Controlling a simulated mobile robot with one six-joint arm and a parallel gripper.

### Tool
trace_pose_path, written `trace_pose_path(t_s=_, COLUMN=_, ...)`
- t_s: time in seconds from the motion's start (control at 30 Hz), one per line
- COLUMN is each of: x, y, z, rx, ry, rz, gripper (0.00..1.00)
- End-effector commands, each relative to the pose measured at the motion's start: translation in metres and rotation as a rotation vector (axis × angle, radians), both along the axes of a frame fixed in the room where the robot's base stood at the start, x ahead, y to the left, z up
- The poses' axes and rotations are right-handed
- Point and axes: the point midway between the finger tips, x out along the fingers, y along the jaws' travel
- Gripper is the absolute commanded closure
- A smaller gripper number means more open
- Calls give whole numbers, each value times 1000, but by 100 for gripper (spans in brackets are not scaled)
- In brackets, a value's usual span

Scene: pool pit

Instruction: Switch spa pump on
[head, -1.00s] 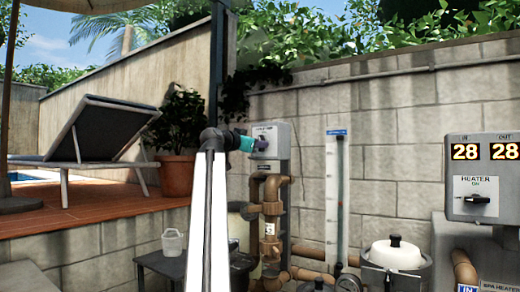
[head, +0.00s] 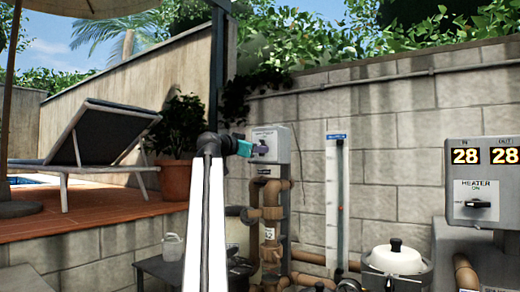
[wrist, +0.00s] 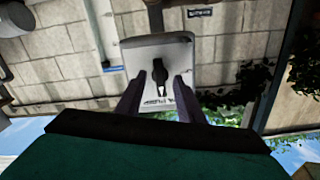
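The grey spa pump switch box (head: 280,146) is on the block wall, above brown pipes. Its black knob (wrist: 160,78) stands upright in the wrist view, on a pale plate whose lettering is upside down and partly hidden. In the head view my gripper (head: 261,150) is in front of the box and covers part of the knob. In the wrist view my gripper (wrist: 163,90) is open, one finger on each side of the knob's line. I see nothing between the fingers in their grip; whether they touch the box I cannot tell.
A heater panel (head: 482,230) with two displays reading 28 and its own knob is at the right. A clear flow tube (head: 335,200) and a lidded white filter (head: 396,258) stand between. A potted plant (head: 177,180) and a lounger (head: 105,135) are at the left.

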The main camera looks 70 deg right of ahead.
Motion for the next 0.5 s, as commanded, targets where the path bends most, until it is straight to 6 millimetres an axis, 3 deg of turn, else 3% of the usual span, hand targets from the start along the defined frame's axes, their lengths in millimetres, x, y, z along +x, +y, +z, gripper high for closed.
trace_pose_path(t_s=0.5, x=12, y=48, z=0, rx=0, ry=0, rz=1, gripper=66)
